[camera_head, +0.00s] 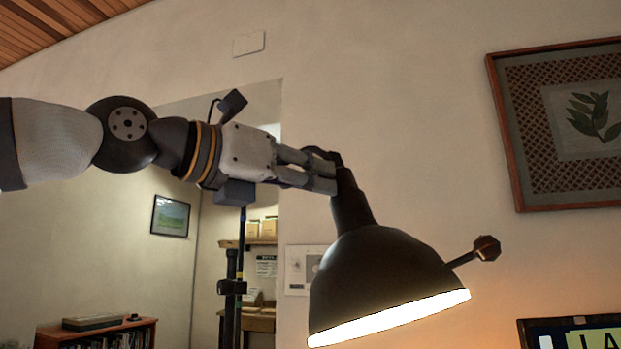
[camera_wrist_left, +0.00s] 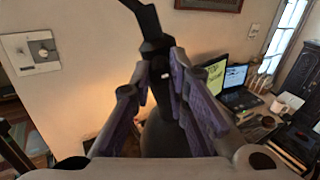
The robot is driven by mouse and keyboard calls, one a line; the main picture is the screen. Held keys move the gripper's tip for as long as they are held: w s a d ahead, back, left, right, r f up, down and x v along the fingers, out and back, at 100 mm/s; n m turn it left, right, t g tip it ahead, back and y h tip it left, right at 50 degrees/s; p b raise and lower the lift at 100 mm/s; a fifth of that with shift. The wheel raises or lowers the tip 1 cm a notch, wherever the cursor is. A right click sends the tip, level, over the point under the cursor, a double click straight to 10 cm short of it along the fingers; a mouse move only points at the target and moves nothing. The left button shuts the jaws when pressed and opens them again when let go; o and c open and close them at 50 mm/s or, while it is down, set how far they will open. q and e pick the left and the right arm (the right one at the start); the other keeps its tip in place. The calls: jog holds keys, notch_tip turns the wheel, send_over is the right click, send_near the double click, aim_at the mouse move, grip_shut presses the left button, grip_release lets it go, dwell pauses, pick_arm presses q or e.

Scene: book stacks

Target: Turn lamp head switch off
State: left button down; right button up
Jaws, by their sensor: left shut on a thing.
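The lamp head (camera_head: 378,275) is a dark dome shade with its glowing opening tilted down; the lamp is lit. A short stem with a dark knob (camera_head: 487,248) sticks out from its right side. My left gripper (camera_head: 333,175) comes in from the left and is shut on the neck at the top of the lamp head. In the left wrist view, the gripper's purple-padded fingers (camera_wrist_left: 163,85) close around the dark neck, with the shade (camera_wrist_left: 163,135) partly hidden below them. The knob is not visible in that view. My right gripper is not in view.
A framed leaf picture (camera_head: 560,125) hangs on the right wall. A lit screen (camera_head: 580,335) is at the lower right. Wall space around the knob is clear.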

pick_arm(q)
jog(key=shift+s+r+n+g, duration=0.1)
jog(key=shift+r+n+g, duration=0.05)
jog(key=shift+n, duration=3.85)
jog(key=shift+r+n+g, duration=0.1)
jog(key=shift+n+g, duration=0.05)
jog(key=shift+n, duration=3.85)
jog(key=shift+r, duration=0.1)
jog(key=c, duration=1.7)
grip_release()
jog(key=shift+o, duration=0.8)
jog(key=shift+f, duration=0.2)
jog(key=v, duration=1.2)
